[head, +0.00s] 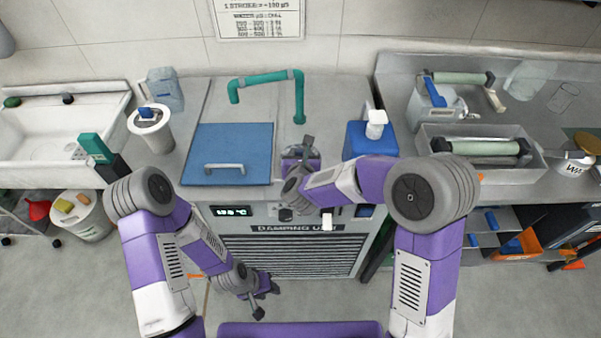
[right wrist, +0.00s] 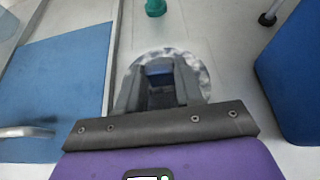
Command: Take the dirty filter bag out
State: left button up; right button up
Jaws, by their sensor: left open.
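A round piece with a mottled grey-white rim (right wrist: 196,64) shows in the right wrist view, set in the grey top of the damping unit (head: 340,88). It looks like the filter bag's mouth, though I cannot be sure. My right gripper (head: 302,152) is over this spot, and its dark fingers (right wrist: 160,88) overlap the ring in the wrist view. Something blue and dark shows between the fingers. Whether they grip the rim is unclear. My left gripper (head: 266,296) is open and empty, low in front of the unit's grille.
A blue lid (head: 235,142) with a handle lies left of the right gripper. A teal pipe (head: 265,78) arches behind. A white bin (head: 152,128) and sink (head: 60,125) are left; a grey tray (head: 430,140) is right.

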grip_shut()
jog(key=shift+r, duration=0.1)
